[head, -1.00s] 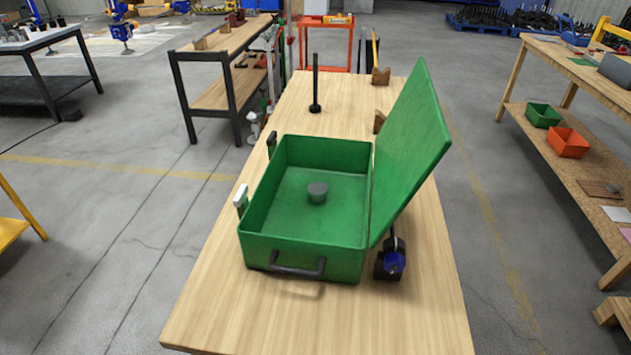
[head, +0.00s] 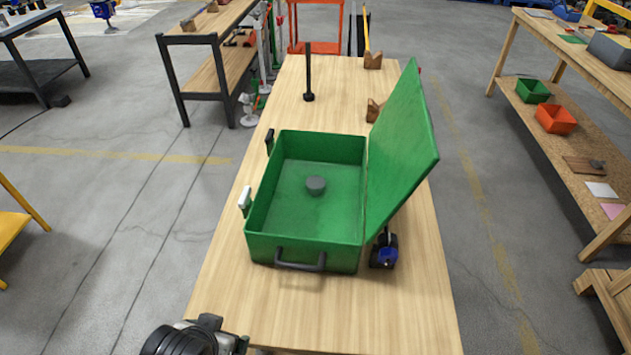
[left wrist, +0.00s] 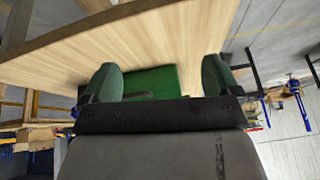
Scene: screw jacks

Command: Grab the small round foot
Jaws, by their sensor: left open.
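The small round foot (head: 316,186) is a dark grey disc-like piece lying on the floor of the open green case (head: 262,240). The case stands on the wooden table, with its green lid (head: 402,150) tilted up on the right side. My left gripper enters at the bottom of the head view, where its fingertips are hard to make out. In the left wrist view my left gripper (left wrist: 155,85) is open and empty, with green fingertips apart and the green case (left wrist: 152,82) beyond them. The foot does not show in that view. My right gripper is not in view.
A black rod on a round base (head: 308,75) stands behind the case. A blue and black item (head: 385,250) sits right of the case, below the lid. Wooden blocks (head: 374,110) lie at the back right. The table's front part (head: 350,310) is clear.

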